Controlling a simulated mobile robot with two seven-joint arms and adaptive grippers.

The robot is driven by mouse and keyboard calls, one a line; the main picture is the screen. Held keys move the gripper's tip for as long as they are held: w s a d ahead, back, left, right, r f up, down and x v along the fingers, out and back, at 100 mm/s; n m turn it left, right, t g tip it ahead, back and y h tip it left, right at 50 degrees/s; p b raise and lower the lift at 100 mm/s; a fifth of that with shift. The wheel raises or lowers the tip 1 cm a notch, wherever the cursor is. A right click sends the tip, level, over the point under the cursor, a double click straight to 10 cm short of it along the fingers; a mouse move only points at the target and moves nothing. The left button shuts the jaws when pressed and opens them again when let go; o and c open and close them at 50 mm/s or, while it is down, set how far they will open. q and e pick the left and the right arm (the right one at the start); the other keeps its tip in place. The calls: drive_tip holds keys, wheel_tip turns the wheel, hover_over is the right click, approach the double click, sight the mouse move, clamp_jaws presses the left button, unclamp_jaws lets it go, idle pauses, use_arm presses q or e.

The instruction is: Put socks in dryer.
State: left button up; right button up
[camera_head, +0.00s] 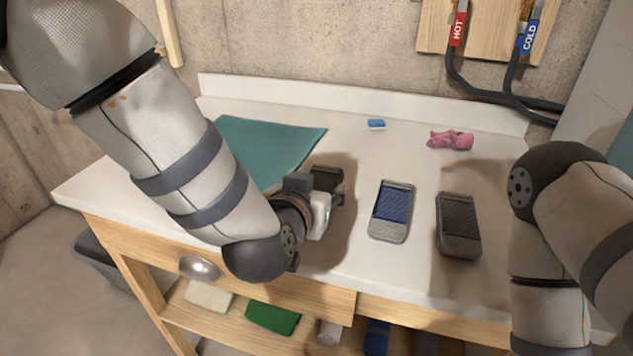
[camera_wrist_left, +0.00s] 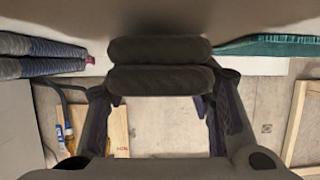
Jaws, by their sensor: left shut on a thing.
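My left gripper (camera_head: 322,200) is low over the middle of the counter, right of the teal cloth. In the left wrist view the gripper (camera_wrist_left: 160,85) is shut on a dark folded pair of socks (camera_wrist_left: 160,48), seen end-on as two rolls between the fingertips. A blue-grey folded pair of socks (camera_head: 391,212) lies flat to its right, and a dark grey folded pair (camera_head: 458,226) lies beyond that. Folded socks (camera_wrist_left: 40,46) also show at the left of the wrist view. My right arm enters at the right; its gripper is out of view. No dryer shows.
The counter (camera_head: 350,120) also holds a teal cloth (camera_head: 265,145), a small blue block (camera_head: 376,124) and a crumpled pink cloth (camera_head: 450,140) at the back. Hot and cold hoses (camera_head: 490,95) hang at the back right. A dark bin (camera_head: 95,255) stands at left below.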

use_arm(q)
drive_tip(key=shift+f, duration=0.15)
drive_tip(key=shift+f, duration=0.15)
drive_tip(key=o, duration=1.1)
drive_tip(key=shift+o, duration=0.2)
